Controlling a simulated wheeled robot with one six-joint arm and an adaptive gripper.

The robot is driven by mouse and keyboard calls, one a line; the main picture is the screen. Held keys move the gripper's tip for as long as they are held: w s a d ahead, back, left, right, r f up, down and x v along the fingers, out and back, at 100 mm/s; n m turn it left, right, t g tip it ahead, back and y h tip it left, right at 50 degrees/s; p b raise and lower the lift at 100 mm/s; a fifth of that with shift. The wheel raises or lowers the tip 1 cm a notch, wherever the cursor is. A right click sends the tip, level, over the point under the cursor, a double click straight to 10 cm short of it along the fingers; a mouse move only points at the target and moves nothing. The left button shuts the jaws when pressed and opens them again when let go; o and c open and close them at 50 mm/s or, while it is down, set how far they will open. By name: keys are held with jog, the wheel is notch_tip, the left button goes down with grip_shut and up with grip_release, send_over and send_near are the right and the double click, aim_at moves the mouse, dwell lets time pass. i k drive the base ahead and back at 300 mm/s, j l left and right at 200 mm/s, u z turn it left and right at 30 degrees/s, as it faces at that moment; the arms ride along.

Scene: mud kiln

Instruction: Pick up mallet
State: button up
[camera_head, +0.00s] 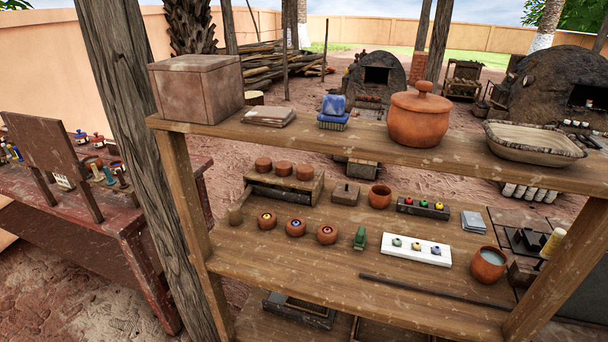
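No mallet can be made out for certain. A small brown wooden piece with a rounded end (236,214) lies at the left end of the middle shelf (300,270), beside a wooden box; it may be the mallet, but it is too small to tell. A thin dark rod (432,291) lies along the front of the same shelf. A cream cylinder (553,243) leans among dark blocks to the right. My gripper is not in view.
The upper shelf board (350,147) holds a stone-like box (196,87), a lidded clay pot (418,115) and a wooden tray (533,143). Clay cups and small coloured pieces crowd the middle shelf. A wooden post (130,120) and a reddish table (85,230) stand left.

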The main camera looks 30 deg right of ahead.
aim_at(234, 210)
jog(key=i+j, duration=0.1)
jog(key=j, duration=0.3)
jog(key=i+j, duration=0.15)
jog(key=j, duration=0.25)
jog(key=i+j, duration=0.1)
jog(key=j, duration=0.3)
jog(key=i+j, duration=0.15)
jog(key=j, duration=0.25)
jog(key=i+j+u, duration=0.1)
jog(key=j, duration=0.3)
